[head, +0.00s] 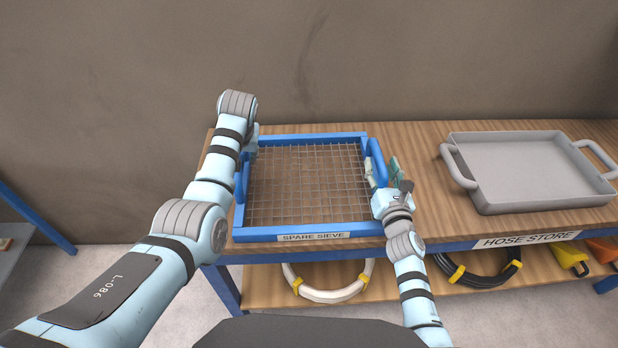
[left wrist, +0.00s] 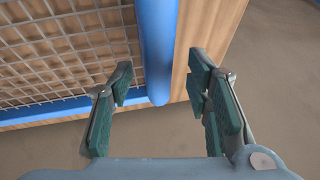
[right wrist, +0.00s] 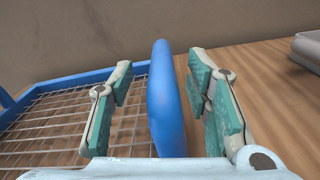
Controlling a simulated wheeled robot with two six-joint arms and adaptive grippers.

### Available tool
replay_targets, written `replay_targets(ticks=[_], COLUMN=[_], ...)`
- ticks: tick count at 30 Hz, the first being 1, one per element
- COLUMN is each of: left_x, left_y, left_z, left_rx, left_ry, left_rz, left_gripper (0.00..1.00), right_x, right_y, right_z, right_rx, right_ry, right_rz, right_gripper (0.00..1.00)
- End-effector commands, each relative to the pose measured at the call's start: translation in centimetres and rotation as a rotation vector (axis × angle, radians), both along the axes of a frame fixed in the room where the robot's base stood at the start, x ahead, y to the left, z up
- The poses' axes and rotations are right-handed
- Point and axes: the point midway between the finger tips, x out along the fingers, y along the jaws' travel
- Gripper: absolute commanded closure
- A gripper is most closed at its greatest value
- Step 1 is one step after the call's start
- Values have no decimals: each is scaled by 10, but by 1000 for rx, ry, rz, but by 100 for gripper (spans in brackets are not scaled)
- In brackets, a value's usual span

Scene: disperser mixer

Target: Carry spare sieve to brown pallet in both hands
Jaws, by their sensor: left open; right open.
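The spare sieve (head: 305,185) is a blue square frame with wire mesh, lying flat on the wooden top of the bench. It has a blue handle on each side. My right gripper (head: 384,172) is open at the sieve's right handle; in the right wrist view the handle (right wrist: 163,105) runs between the spread fingers. My left gripper is mostly hidden behind its own arm in the head view. In the left wrist view my left gripper (left wrist: 160,80) is open, with the left handle (left wrist: 157,45) between its fingers. No brown pallet is in view.
A grey tray (head: 525,165) with side handles stands on the bench to the right, past a clear strip of wood. The lower shelf holds a white hose coil (head: 330,294), a black coil (head: 480,280) and yellow and orange pieces. A wall rises behind the bench.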

Motion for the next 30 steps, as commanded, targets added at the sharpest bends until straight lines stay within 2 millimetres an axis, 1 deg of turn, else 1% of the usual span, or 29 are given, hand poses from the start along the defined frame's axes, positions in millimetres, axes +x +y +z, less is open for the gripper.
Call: replay_targets(ticks=[3,6,14,15,17,21,23,30], left_x=[3,5,5,5,5,5,5,5], left_y=[2,3,3,3,3,3,3,3], left_z=[-10,-14,-15,-15,-15,-15,-15,-15], left_rx=[0,0,-1,-1,-1,-1,-1,0], left_ry=[2,1,0,0,0,0,0,0], left_rz=[0,0,0,0,0,0,0,-1], left_gripper=[55,55,55,59,68,91,100,100], right_x=[11,15,16,16,16,16,16,16], right_y=[1,1,1,1,1,1,1,0], right_z=[1,1,1,1,1,1,1,1], right_rx=[1,-1,-2,-2,-2,-2,-2,-1], right_ry=[-1,-1,-2,-2,-2,-2,-2,-1], right_rz=[-1,-3,-5,-5,-5,-5,-5,-4], right_gripper=[55,55,55,59,68,91,100,100])
